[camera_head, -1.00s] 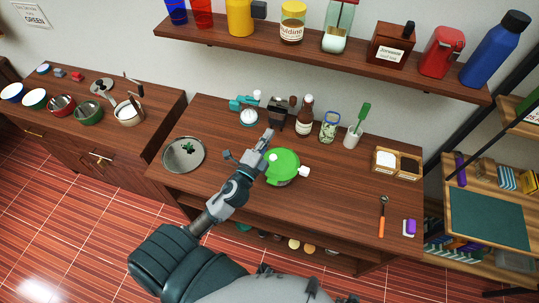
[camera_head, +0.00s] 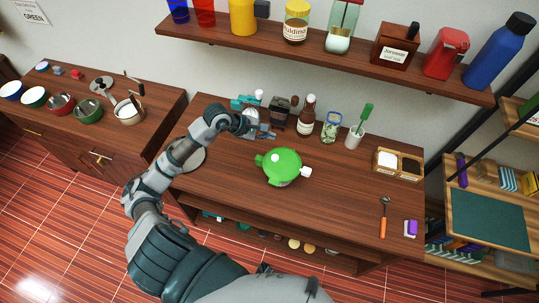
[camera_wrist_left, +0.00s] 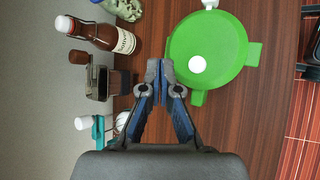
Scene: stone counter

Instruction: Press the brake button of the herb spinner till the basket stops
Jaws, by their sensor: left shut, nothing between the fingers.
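The herb spinner (camera_head: 283,166) stands on the wooden counter with a green lid and a round white button (camera_head: 275,158) on top. A white knob (camera_head: 306,172) sticks out at its right side. In the left wrist view the green lid (camera_wrist_left: 222,42) and white button (camera_wrist_left: 197,64) lie up and right of the fingers. My left gripper (camera_head: 270,134) is shut and empty, behind and left of the spinner, apart from it. It also shows in the wrist view (camera_wrist_left: 158,72). The basket inside is hidden under the lid. My right gripper is not in view.
A brown bottle (camera_head: 306,115), a dark grey appliance (camera_head: 281,110) and a teal device (camera_head: 245,102) stand close behind my gripper. A glass jar (camera_head: 330,127) and a white cup (camera_head: 353,138) are further right.

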